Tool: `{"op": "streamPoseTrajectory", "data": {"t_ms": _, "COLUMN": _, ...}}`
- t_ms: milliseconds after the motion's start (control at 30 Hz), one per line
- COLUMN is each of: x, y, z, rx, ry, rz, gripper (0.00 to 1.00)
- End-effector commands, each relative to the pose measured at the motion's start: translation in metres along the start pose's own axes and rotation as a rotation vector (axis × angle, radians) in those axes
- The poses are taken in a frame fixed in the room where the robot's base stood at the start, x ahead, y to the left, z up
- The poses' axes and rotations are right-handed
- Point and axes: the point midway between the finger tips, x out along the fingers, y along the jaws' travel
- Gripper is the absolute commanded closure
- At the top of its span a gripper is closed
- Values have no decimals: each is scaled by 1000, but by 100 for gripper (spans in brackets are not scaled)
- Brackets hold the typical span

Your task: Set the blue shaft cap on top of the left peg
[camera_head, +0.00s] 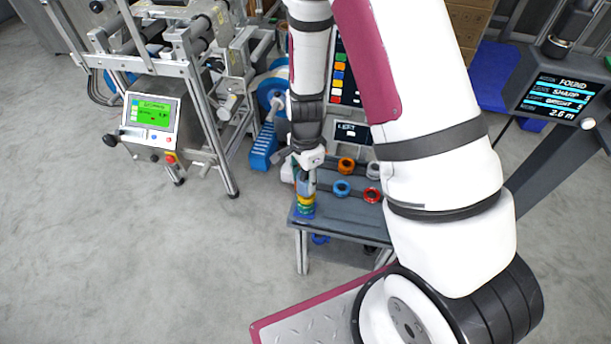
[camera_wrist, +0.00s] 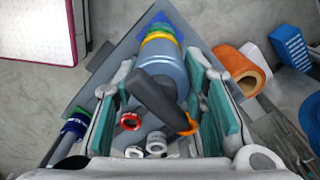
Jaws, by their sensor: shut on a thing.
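My gripper (camera_head: 308,172) points down over the left front corner of the small grey table (camera_head: 345,222). Its teal pads are shut around a grey-blue, cap-like cylinder (camera_head: 306,185), which also shows in the wrist view (camera_wrist: 165,66) with a dark bar across its near end. Directly below it is a stack with a yellow ring (camera_head: 306,199), a green ring (camera_head: 305,208) and a blue base (camera_head: 303,215). The cylinder lines up with this stack; the left peg's shaft is hidden. I cannot tell whether the cylinder rests on the stack or hangs just above it.
On the table to the right lie a blue ring (camera_head: 342,188), a red ring (camera_head: 372,195) and an orange ring (camera_head: 346,164). A small screen (camera_head: 352,132) reading LEFT stands behind. A machine frame (camera_head: 195,100) stands at left. My arm hides the table's right side.

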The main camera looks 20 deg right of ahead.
Motion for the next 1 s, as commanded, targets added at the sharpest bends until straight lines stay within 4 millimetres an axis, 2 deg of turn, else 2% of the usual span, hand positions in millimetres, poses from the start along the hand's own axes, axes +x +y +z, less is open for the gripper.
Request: {"op": "streamPoseTrajectory", "data": {"t_ms": 1000, "x": 14, "y": 0, "z": 0, "rx": 1, "ry": 0, "rz": -1, "gripper": 97}}
